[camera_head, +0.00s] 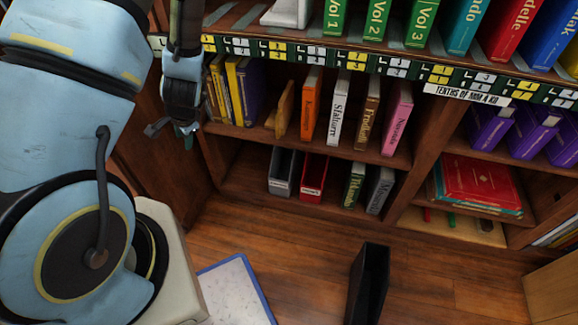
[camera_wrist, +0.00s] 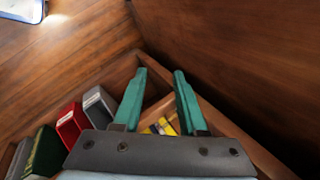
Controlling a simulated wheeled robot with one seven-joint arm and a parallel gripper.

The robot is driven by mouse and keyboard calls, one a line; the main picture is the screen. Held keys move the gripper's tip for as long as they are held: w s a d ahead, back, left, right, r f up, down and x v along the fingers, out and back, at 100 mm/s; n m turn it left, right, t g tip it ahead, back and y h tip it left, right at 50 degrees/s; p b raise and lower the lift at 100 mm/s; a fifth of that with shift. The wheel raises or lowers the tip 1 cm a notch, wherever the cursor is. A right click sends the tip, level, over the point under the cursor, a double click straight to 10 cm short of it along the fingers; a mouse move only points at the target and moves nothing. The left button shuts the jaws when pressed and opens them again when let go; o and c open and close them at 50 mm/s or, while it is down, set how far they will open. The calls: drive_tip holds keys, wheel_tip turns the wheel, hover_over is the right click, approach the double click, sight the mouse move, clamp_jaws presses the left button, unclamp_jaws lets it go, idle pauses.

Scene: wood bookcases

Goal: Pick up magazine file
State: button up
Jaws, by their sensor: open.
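A grey magazine file (camera_head: 283,172) and a red magazine file (camera_head: 313,178) stand side by side on the bottom shelf. They also show in the wrist view, the grey one (camera_wrist: 99,106) and the red one (camera_wrist: 71,126), left of my fingers. A black magazine file (camera_head: 368,285) stands on the floor in front of the bookcase; the wrist view does not show it. My gripper (camera_wrist: 162,80) is open, with teal fingers apart and nothing held between them. In the head view my gripper (camera_head: 180,130) is at the bookcase's left end, up and left of the grey file.
The bookcase (camera_head: 246,155) has books on its upper shelves, and a green book (camera_head: 354,185) stands right of the red file. Yellow books (camera_wrist: 160,128) show beyond my fingers. A blue-edged white panel (camera_head: 232,290) lies on the floor.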

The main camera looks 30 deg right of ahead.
drive_tip(key=w+d+f+m+t+b, duration=0.2)
drive_tip(key=f+m+b, duration=0.15)
drive_tip(key=f, duration=0.25)
drive_tip(key=w+d+f+m+t+b, duration=0.1)
drive_tip(key=d+f+m+b, duration=0.1)
drive_tip(key=f+m, duration=0.35)
drive_tip(key=m+t+h+b, duration=0.2)
drive_tip(key=m+h+b, duration=0.95)
drive_tip(key=m, duration=0.95)
approach(273, 155)
drive_tip(key=shift+y, duration=0.25)
drive_tip(key=f, duration=0.1)
drive_tip(key=w+d+f, duration=0.2)
drive_tip(key=shift+w+d+f+b, duration=0.1)
drive_tip(key=shift+w+f+b, duration=0.15)
drive_tip(key=shift+f+b, duration=0.1)
drive_tip(key=w+d, duration=0.2)
drive_tip(key=w+d+b, duration=0.1)
drive_tip(key=w+d, duration=0.1)
drive_tip(key=shift+w+d, duration=0.25)
drive_tip(key=shift+w, duration=0.15)
drive_tip(key=w+d+b, duration=0.2)
drive_tip(key=w+d, duration=0.2)
drive_tip(key=shift+w+f, duration=0.2)
drive_tip(key=shift+w, duration=0.1)
drive_tip(key=shift+d, duration=0.15)
clamp_jaws()
